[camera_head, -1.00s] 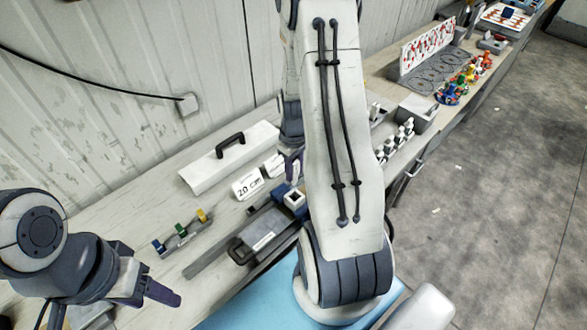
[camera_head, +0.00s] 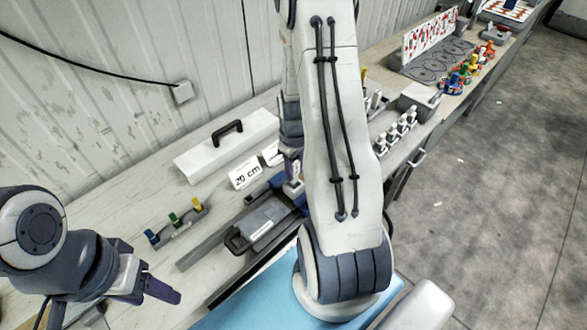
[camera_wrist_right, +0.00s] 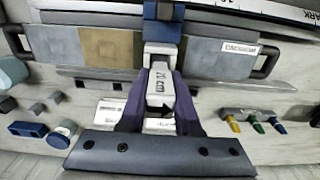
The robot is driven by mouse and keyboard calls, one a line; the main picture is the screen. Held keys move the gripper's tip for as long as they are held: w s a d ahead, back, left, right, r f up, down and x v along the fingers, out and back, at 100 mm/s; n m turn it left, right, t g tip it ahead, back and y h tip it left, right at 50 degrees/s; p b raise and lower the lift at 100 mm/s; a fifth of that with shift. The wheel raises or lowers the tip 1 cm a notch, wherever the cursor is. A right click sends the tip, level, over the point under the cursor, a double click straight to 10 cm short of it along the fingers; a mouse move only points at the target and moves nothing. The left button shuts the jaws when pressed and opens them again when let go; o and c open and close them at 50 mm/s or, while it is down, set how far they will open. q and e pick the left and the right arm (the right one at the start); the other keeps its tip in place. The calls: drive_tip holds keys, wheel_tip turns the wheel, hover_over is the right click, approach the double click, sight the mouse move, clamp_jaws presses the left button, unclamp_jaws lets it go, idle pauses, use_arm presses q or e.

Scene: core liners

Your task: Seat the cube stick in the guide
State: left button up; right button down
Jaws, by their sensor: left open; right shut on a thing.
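My right gripper (camera_wrist_right: 162,78) is shut on a pale block of what looks like the cube stick (camera_wrist_right: 160,88), between its purple fingers. A blue cube (camera_wrist_right: 163,11) lies just beyond it, in line with it. The grey plate-like body that looks like the guide (camera_wrist_right: 205,57) spans the right wrist view beneath, with a handle at each end. In the head view the guide (camera_head: 262,222) lies left of my right gripper (camera_head: 292,172), which my arm partly hides. I cannot tell whether stick and guide touch. My left gripper (camera_head: 150,287) is open and empty at lower left.
A small rack (camera_head: 180,225) with blue, green and yellow pegs is to the left. White pieces (camera_head: 395,135) stand to the right. The bench front left is fairly clear.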

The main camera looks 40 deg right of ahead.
sight(294, 161)
drive_tip(key=shift+w+f+b, duration=0.1)
drive_tip(key=shift+f+b, duration=0.95)
drive_tip(key=shift+f, duration=0.55)
drive_tip(key=c, duration=0.5)
unclamp_jaws()
drive_tip(key=shift+r, duration=0.1)
wheel_tip(294, 161, up, 7)
drive_tip(key=p, duration=0.6)
